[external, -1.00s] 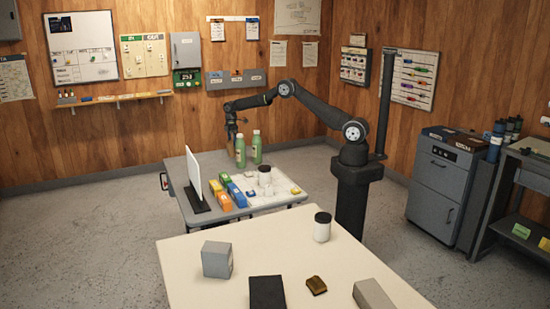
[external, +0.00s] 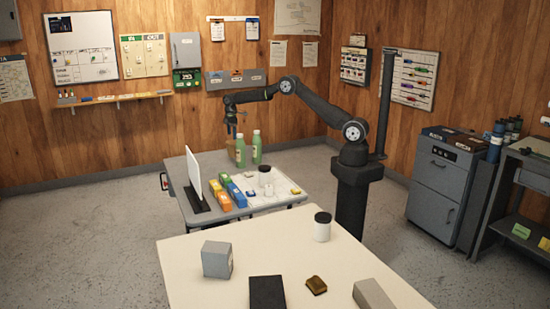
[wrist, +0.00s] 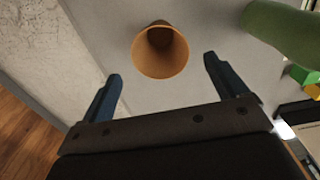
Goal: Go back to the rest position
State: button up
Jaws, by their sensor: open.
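My gripper (external: 231,134) hangs from the outstretched arm over the far left part of the grey table, just left of two green bottles. In the wrist view its two blue fingers (wrist: 162,66) are spread apart with nothing between them. A brown-orange cup (wrist: 160,52), mouth toward the camera, shows beyond the fingertips and apart from them. In the external view the cup is small and partly hidden beside the bottles.
Two green bottles (external: 256,148) stand close to my gripper. A white upright panel (external: 193,172), several coloured boxes (external: 222,194) and a white jar (external: 265,176) share the grey table (external: 262,204). A cream table (external: 190,265) stands in front.

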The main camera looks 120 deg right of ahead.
notch_tip(320, 180, down, 8)
jog(key=shift+f, duration=0.1)
jog(key=shift+r, duration=0.3)
jog(key=s+d+r, duration=0.2)
jog(key=s+r, duration=0.8)
jog(key=s, duration=0.1)
notch_tip(320, 180, up, 12)
jog(key=a, duration=0.1)
jog(key=w+a+n, duration=0.4)
jog(key=w+a, duration=1.7)
jog(key=a, duration=0.1)
jog(key=shift+w+a+f, duration=0.2)
jog(key=shift+w+f, duration=0.1)
jog(key=shift+w, duration=0.1)
